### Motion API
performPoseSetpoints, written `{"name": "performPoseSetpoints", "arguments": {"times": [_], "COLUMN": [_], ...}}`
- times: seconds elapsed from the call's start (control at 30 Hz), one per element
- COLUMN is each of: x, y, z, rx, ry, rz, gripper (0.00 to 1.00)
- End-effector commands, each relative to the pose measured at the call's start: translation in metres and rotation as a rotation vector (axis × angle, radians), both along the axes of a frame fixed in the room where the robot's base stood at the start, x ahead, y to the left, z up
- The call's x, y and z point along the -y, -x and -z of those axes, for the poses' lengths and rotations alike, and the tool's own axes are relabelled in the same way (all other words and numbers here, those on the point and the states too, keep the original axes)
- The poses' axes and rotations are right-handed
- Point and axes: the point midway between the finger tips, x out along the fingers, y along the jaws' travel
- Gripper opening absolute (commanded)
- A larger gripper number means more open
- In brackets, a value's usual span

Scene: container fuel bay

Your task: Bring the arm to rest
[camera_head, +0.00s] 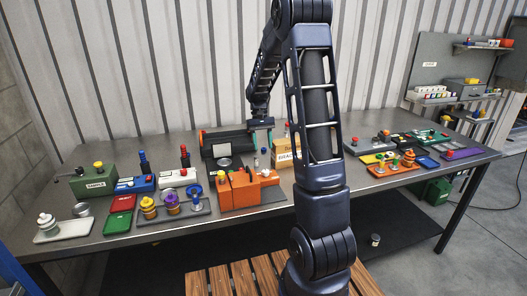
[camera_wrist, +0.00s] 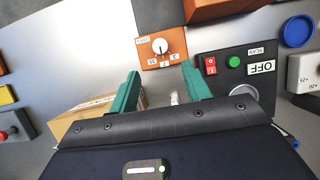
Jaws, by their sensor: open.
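My arm rises in front of the bench in the head view, and its far end hangs over the middle of the bench. My gripper (camera_wrist: 160,72) shows two teal fingers spread apart in the wrist view, with nothing held between them. Beyond the fingertips lies an orange panel with a white dial (camera_wrist: 160,47). To its right is a dark panel (camera_wrist: 222,83) with a red switch, a green button and an OFF label. A cardboard box (camera_wrist: 75,128) is left of the fingers, partly hidden by my gripper. I cannot tell the exact height of the fingers above these things.
The metal bench (camera_head: 85,240) is crowded. An orange fixture (camera_head: 238,197) stands at the middle, a green box (camera_head: 97,185) at the left, and an orange tray (camera_head: 393,171) at the right. A corrugated wall (camera_head: 130,70) stands behind. A slatted wooden platform (camera_head: 215,282) is in front.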

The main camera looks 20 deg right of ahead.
Motion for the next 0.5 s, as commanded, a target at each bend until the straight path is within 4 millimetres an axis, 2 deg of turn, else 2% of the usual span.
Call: {"name": "performPoseSetpoints", "arguments": {"times": [0.37, 0.5], "x": [0.0, 0.0], "y": [0.0, 0.007], "z": [-0.003, -0.013], "rx": [0.001, 0.024], "ry": [0.0, -0.002], "rz": [0.0, 0.001], "gripper": [0.48, 0.48]}}
